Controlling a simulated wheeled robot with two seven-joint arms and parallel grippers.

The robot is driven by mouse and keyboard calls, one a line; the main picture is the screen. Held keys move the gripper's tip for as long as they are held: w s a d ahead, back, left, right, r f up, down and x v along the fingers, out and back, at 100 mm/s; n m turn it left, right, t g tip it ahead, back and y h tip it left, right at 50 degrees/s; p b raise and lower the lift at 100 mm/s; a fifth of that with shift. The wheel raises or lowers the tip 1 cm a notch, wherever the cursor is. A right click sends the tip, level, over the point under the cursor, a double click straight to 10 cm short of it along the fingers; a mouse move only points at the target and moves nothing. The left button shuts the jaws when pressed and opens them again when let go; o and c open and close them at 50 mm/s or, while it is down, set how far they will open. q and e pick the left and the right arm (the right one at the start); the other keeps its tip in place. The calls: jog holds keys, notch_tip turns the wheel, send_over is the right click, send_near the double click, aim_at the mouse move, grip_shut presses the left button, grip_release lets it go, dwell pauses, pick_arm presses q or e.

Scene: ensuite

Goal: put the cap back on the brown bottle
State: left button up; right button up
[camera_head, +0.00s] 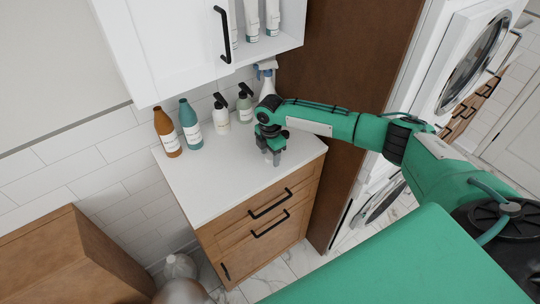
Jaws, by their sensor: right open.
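The brown bottle (168,133) stands upright at the left end of the white counter, against the tiled wall, with a white label. Its neck is narrow, and I cannot tell whether anything covers its top. I cannot make out a separate cap. My right gripper (275,157) points down just above the right part of the counter, well to the right of the brown bottle. It is open, and I see nothing between its fingers. My left gripper is out of view.
A teal bottle (190,125) stands close beside the brown one. Pump bottles (221,115) and a spray bottle (266,80) stand farther right along the wall. A white wall cabinet (165,45) hangs above. The front of the counter (205,185) is clear.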

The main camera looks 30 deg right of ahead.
aim_at(270, 156)
jog(key=c, duration=1)
jog(key=shift+r+b, duration=0.3)
jog(key=shift+r, duration=0.5)
notch_tip(270, 156, up, 18)
jog(key=b, duration=0.4)
jog(key=shift+r, duration=0.2)
